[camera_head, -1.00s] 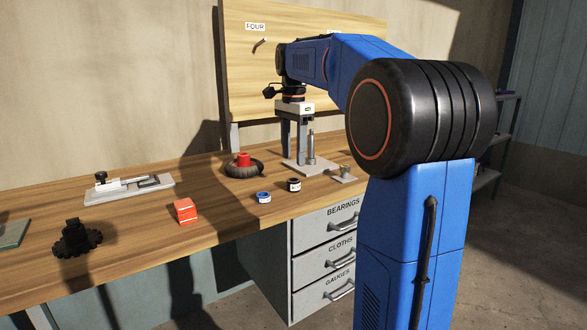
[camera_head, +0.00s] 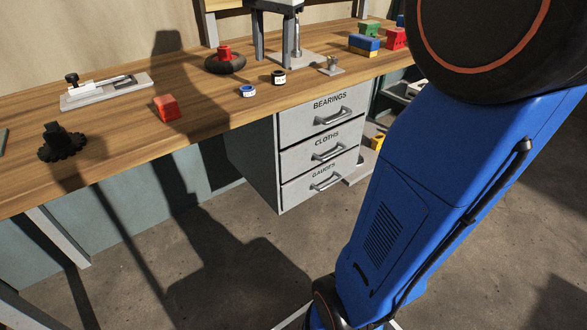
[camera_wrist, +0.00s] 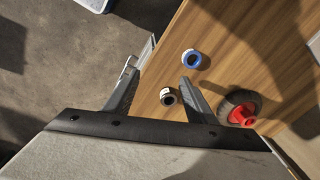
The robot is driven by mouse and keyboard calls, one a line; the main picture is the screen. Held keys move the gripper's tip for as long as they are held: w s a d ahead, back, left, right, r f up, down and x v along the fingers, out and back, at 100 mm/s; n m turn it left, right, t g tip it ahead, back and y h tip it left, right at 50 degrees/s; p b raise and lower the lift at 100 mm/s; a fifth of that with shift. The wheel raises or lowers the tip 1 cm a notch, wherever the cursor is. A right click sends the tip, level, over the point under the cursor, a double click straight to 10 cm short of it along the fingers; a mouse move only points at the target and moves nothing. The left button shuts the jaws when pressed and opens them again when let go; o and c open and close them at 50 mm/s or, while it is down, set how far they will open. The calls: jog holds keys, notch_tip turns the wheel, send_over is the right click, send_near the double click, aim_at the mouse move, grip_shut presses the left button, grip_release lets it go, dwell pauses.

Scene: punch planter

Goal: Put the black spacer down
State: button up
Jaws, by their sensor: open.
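The black spacer (camera_head: 278,77) stands on the wooden bench near its front edge, with a pale label on its side. It also shows in the wrist view (camera_wrist: 168,98), between the two fingers and touching neither as far as I can see. My gripper (camera_head: 278,57) is open, its fingers pointing down over the bench behind the spacer in the head view. Its spread fingers also show in the wrist view (camera_wrist: 157,71). Nothing is held. The height of the fingertips above the bench is hard to tell.
A blue ring (camera_head: 247,91) stands left of the spacer. A black wheel with a red hub (camera_head: 225,62) lies behind it. A small metal fitting (camera_head: 332,66) is to the right. A red block (camera_head: 166,108) is farther left, with bare wood between. Drawers (camera_head: 318,147) are below.

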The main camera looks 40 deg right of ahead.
jog(key=s+a+f+n+t, duration=0.1)
jog(key=s+a+f+n, duration=0.2)
jog(key=s+f, duration=0.4)
jog(key=s+a+f+n+t, duration=0.1)
jog(key=s+a+f+n, duration=0.2)
jog(key=s+f+n, duration=0.2)
jog(key=s+a+f+n+t, duration=0.1)
jog(key=s+a+f+n, duration=0.2)
jog(key=s+f, duration=0.7)
jog(key=shift+s+a+f+n+t, duration=0.25)
jog(key=shift+a+n+t, duration=0.1)
jog(key=shift+n, duration=0.55)
